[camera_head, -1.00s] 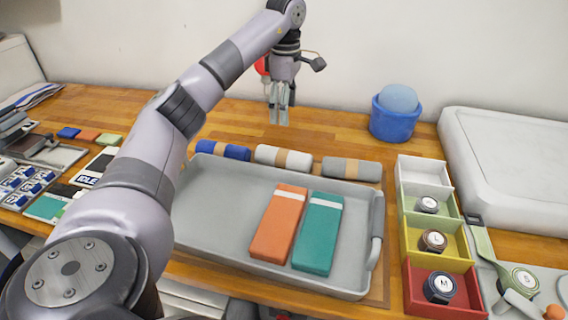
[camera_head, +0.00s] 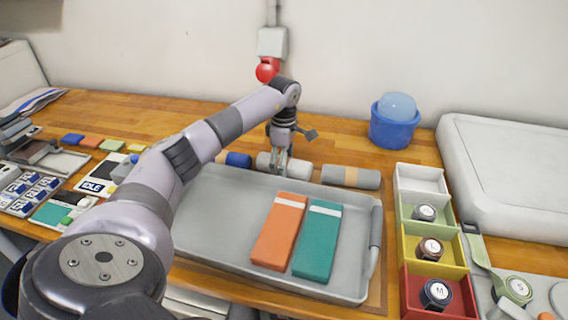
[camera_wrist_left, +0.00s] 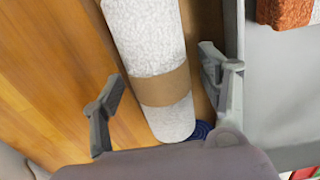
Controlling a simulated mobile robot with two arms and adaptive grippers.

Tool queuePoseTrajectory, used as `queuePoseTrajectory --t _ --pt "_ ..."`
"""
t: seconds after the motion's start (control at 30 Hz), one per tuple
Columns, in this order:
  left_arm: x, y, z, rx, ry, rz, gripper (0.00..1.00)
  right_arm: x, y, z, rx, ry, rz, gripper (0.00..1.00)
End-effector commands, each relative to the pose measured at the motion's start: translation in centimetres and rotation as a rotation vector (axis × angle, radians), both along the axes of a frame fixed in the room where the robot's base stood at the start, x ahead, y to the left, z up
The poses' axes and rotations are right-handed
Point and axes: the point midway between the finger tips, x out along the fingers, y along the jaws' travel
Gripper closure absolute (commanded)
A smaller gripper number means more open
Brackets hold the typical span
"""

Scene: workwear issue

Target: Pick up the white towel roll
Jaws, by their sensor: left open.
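The white towel roll (camera_head: 303,171) with a tan paper band lies behind the grey tray (camera_head: 225,262), between a blue roll (camera_head: 238,160) and a grey roll (camera_head: 351,177). My left gripper (camera_head: 280,168) points down at the white roll and hides its middle. In the left wrist view the white roll (camera_wrist_left: 147,42) and its band lie between the two spread fingers of the open gripper (camera_wrist_left: 160,98). A gap shows between the roll and each finger. My right gripper is not in view.
An orange towel (camera_head: 279,232) and a teal towel (camera_head: 318,240) lie in the tray. A blue tub (camera_head: 392,132) stands behind at the right, near coloured bins (camera_head: 420,178) holding watch-like items. A red wall fixture (camera_head: 267,71) hangs behind the arm. Bare table lies behind the rolls.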

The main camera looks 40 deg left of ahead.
Motion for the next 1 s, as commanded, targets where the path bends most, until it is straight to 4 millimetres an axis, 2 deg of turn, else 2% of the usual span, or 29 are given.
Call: queuePoseTrajectory --t 0.1,0.33,1.0 --pt "-0.03 -0.01 -0.84 0.0 0.0 0.0 0.31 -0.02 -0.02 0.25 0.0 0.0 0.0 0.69" --pt "0.0 0.01 -0.97 0.0 -0.001 0.0 0.31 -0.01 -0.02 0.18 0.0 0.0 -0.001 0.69" --pt "0.01 0.02 -0.92 0.0 -0.001 0.0 0.76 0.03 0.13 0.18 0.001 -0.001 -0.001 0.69"
